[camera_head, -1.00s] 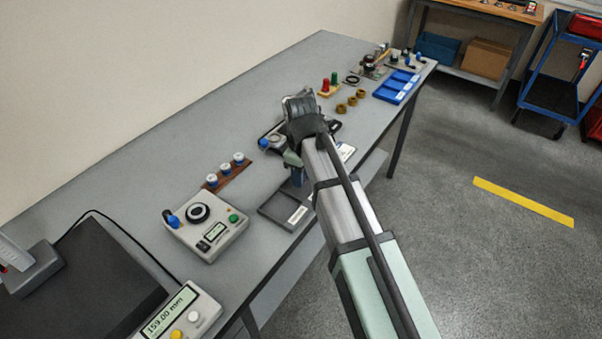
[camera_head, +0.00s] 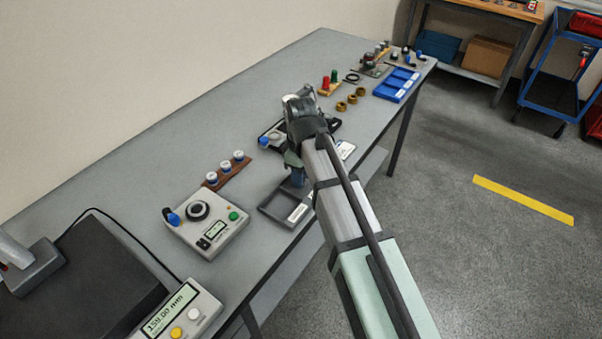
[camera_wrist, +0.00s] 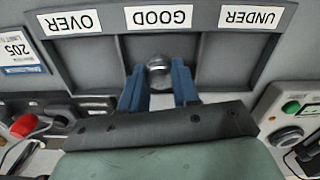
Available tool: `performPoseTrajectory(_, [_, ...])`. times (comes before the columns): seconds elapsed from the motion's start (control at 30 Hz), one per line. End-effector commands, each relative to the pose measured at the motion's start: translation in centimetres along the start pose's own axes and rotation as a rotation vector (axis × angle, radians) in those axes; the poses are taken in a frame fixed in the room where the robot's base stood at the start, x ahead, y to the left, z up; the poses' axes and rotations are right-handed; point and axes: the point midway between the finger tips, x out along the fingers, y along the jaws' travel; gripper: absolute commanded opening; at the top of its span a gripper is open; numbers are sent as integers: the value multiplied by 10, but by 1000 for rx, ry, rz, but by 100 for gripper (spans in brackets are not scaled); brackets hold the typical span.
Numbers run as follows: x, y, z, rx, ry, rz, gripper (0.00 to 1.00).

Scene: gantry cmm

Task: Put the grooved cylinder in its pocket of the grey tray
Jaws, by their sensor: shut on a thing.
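The grey tray (camera_wrist: 196,40) fills the upper part of the wrist view. It has three pockets with upside-down labels OVER, GOOD and UNDER. My gripper (camera_wrist: 159,82) has blue fingers shut on the grooved cylinder (camera_wrist: 158,66), a small shiny metal piece. The cylinder is at the middle pocket, the one labelled GOOD. I cannot tell whether it touches the pocket floor, and its grooves are not clear. In the head view the tray (camera_head: 267,212) lies near the table's front edge. My gripper (camera_head: 298,178) is over it, and my arm hides part of the tray.
A grey gauge box (camera_head: 207,228) with a knob and green button stands left of the tray. A brown rack (camera_head: 228,171) with blue-and-white pieces is behind it. Brass rings (camera_head: 351,99) and a blue tray (camera_head: 396,86) lie farther along the table.

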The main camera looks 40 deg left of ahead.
Motion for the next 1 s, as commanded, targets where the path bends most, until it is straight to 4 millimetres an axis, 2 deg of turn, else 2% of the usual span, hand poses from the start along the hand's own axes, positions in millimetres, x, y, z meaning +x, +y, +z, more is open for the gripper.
performPoseTrajectory(1.0, [8,0,0,0,0,0,0])
